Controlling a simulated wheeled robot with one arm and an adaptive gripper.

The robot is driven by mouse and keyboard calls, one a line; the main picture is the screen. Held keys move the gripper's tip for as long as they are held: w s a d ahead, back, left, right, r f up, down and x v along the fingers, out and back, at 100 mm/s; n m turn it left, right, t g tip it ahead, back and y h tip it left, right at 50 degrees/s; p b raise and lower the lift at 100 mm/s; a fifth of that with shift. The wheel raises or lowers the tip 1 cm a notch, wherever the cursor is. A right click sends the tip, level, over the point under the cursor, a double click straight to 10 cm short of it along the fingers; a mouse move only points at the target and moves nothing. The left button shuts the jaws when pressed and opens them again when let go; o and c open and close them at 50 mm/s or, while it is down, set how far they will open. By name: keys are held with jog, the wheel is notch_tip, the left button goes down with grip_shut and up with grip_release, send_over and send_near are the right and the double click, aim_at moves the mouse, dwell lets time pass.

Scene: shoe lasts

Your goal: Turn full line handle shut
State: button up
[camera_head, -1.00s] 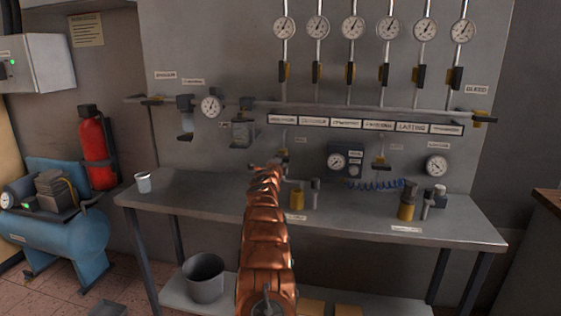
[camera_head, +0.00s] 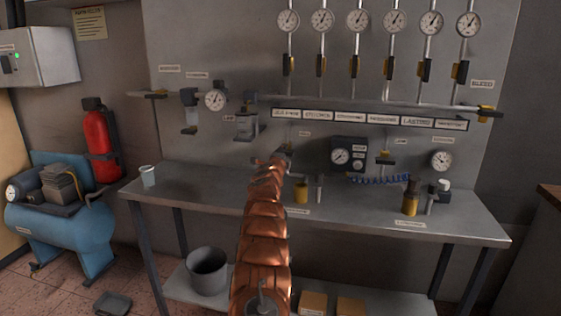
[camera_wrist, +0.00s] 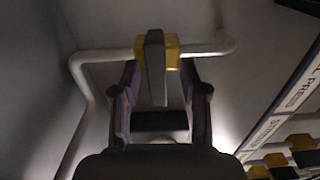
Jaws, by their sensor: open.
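In the wrist view, a valve with a yellow body (camera_wrist: 172,52) sits on a pale pipe (camera_wrist: 205,50). Its dark lever handle (camera_wrist: 155,62) appears to lie across the pipe. I take it for the full line handle, but no label for it is readable. My gripper (camera_wrist: 159,82) is open, with one finger on each side of the handle's near end; contact cannot be told. In the head view, my gripper (camera_head: 283,154) is at the wall panel below the label strip, and my copper-coloured arm hides most of this valve.
A labelled strip (camera_head: 370,119) runs above my gripper. Another yellow valve (camera_head: 385,157) hangs to the right, beside a gauge box (camera_head: 348,156). The metal bench (camera_head: 345,205) below carries small fittings and a cup (camera_head: 147,176). A red extinguisher (camera_head: 101,145) stands left.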

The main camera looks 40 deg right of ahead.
jog(key=v, duration=0.6)
dwell(0.8)
jog(key=shift+s+a+f, duration=0.15)
jog(key=shift+s+f, duration=0.05)
dwell(0.5)
